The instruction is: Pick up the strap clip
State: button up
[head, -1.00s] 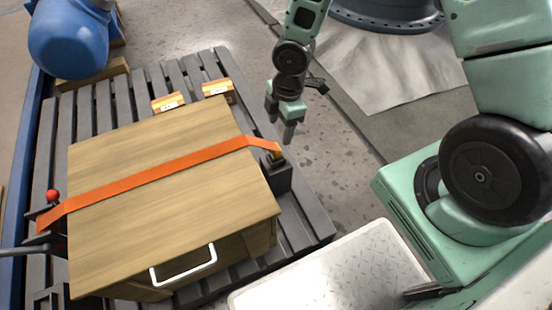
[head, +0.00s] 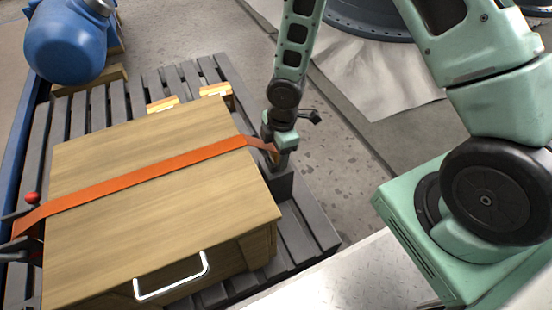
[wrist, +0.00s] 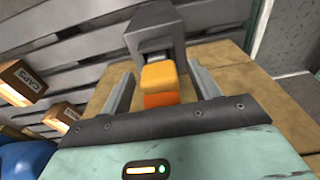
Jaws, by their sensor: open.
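The strap clip (wrist: 158,77) is a small yellow-orange block at the end of the orange strap (head: 150,172). In the wrist view it sits between the two fingers of my gripper (wrist: 162,82), with a gap on each side. Beyond it is a dark grey bracket (wrist: 155,35). In the head view my gripper (head: 280,158) is over the strap's right end at the crate's right edge and mostly hides the clip. The fingers are open and hold nothing.
The wooden crate (head: 130,215) with a white handle (head: 172,277) stands on a grey slatted pallet (head: 305,230). A blue rounded object (head: 70,45) stands at the upper left. A red-knobbed lever (head: 32,198) is at the strap's left end.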

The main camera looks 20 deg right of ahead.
jog(key=c, duration=1.2)
